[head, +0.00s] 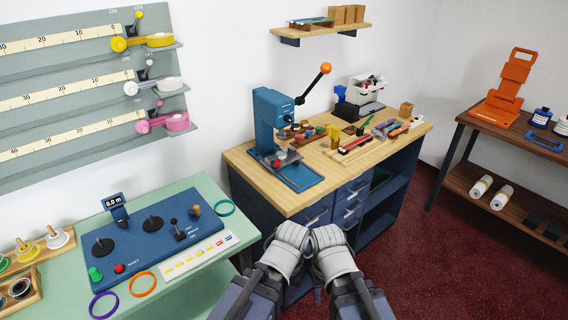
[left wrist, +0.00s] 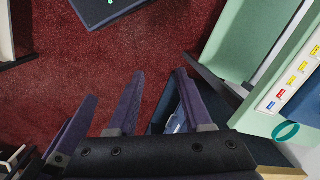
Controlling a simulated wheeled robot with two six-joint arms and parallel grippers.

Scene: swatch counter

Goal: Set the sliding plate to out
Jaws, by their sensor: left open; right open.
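A blue press (head: 268,125) with an orange-knobbed lever stands on the wooden bench. A flat blue plate (head: 302,178) lies at its foot, towards the bench's front edge; it looks like the sliding plate, but I cannot tell its setting. A small reddish and grey piece sits at the press's foot. My right gripper (head: 334,254) is low in the head view, in front of the bench and apart from the press. My left gripper (head: 288,242) is close beside it. In the left wrist view my left gripper (left wrist: 156,100) has its fingers spread, with nothing between them.
The wooden bench (head: 243,161) also carries small tools, blocks and a white bin (head: 368,90). A green table (head: 205,190) with a blue control panel (head: 143,243) stands to the left. An orange stand (head: 503,85) is on the right-hand shelf. Red floor (head: 440,240) is open at the right.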

